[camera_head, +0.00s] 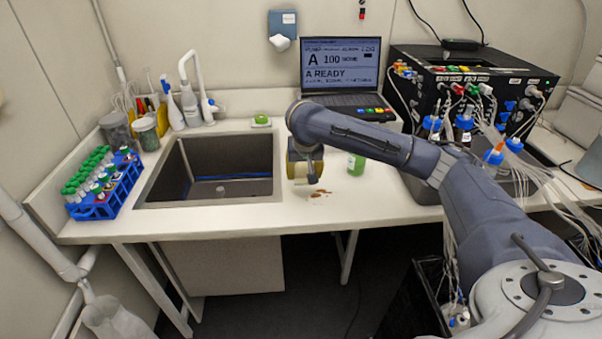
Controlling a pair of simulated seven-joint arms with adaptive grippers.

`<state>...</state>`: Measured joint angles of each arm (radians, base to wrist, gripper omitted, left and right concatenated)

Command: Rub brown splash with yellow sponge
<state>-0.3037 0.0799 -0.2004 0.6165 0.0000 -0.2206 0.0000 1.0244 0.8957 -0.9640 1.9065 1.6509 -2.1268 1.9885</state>
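The brown splash (320,193) is a few small brown spots on the white counter, right of the sink. My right arm reaches in from the right, and its gripper (307,176) points down just behind and above the splash. It appears shut on the yellow sponge (298,171), a dull yellow block partly hidden by the fingers and wrist. I cannot tell whether the sponge touches the counter. It is apart from the visible spots. My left gripper is not in view.
A laptop (341,76) and a black cabled unit (440,85) stand behind. The counter front (385,211) is clear.

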